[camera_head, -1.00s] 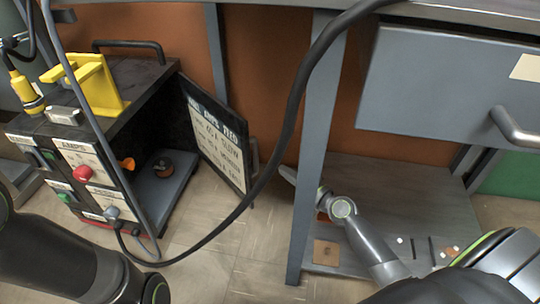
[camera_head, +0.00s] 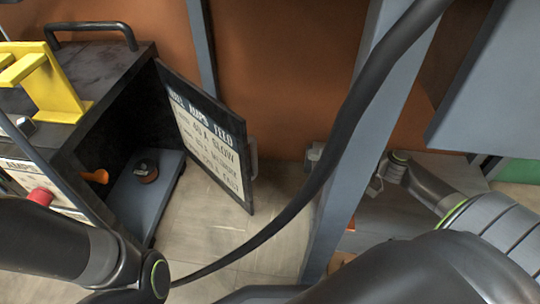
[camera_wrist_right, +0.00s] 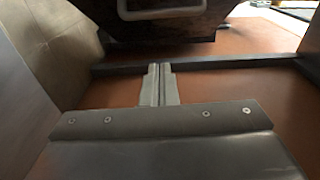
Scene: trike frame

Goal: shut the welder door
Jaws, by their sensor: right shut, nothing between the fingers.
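The welder (camera_head: 120,80) stands at the left in the head view, with its dark compartment open. Its door (camera_head: 215,150), a dark panel with a white lettered sheet, stands swung open to the right. A handle (camera_head: 253,158) shows at the door's right edge. My right gripper (camera_head: 314,153) is shut and empty, apart from the door and to the right of its handle, with the post covering part of the arm behind it. In the right wrist view the shut fingers (camera_wrist_right: 158,72) point toward a pale handle (camera_wrist_right: 165,12) on a dark panel. My left gripper is out of view.
A grey post (camera_head: 365,140) stands between the door and most of my right arm. A thick black cable (camera_head: 345,130) hangs across the front. A reel (camera_head: 146,170) sits inside the welder. A grey drawer unit (camera_head: 490,110) fills the right. Floor (camera_head: 220,225) is clear below the door.

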